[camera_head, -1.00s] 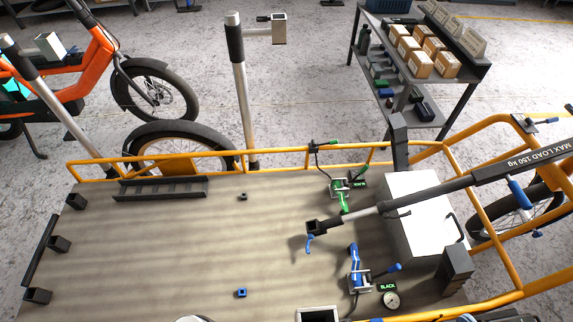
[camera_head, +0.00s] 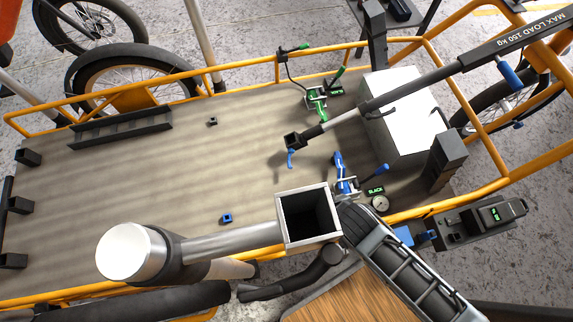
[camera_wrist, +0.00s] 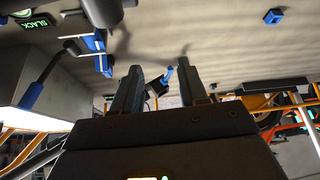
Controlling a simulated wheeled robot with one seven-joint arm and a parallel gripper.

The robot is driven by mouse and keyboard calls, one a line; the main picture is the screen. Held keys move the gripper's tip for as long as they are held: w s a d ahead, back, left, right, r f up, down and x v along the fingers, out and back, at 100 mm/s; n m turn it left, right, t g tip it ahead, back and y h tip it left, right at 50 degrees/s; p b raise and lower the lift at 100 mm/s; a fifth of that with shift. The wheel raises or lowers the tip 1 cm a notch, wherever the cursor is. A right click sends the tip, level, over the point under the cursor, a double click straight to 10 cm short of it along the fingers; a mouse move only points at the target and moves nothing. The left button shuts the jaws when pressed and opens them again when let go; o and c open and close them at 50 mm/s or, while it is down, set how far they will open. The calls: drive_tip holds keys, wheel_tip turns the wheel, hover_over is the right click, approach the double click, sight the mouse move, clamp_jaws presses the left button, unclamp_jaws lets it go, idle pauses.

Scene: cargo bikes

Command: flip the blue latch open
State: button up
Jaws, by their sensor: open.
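A small blue hook (camera_wrist: 168,74) shows between the fingers, farther off.
A green clamp (camera_head: 316,100) and a white box (camera_head: 395,120) stand near the latch. The bed's left part is mostly clear.

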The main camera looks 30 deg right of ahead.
drive_tip(key=w+f+g+b, duration=0.2)
drive_tip(key=w+f, duration=0.3)
drive_tip(key=m+g+h+b, duration=0.3)
drive_tip(key=g+h+b, duration=0.1)
drive_tip(key=g+b, duration=0.2)
approach(289, 164)
drive_tip(key=shift+h, duration=0.3)
drive_tip(key=shift+a+b+x, duration=0.1)
drive_tip(key=shift+b+x, duration=0.6)
drive_tip(key=shift+x, duration=1.4)
drive_tip(key=shift+a+b+x, duration=0.15)
drive_tip(key=shift+b+x, duration=0.5)
drive_tip(key=shift+x, duration=1.45)
drive_tip(key=shift+f, duration=0.1)
clamp_jaws()
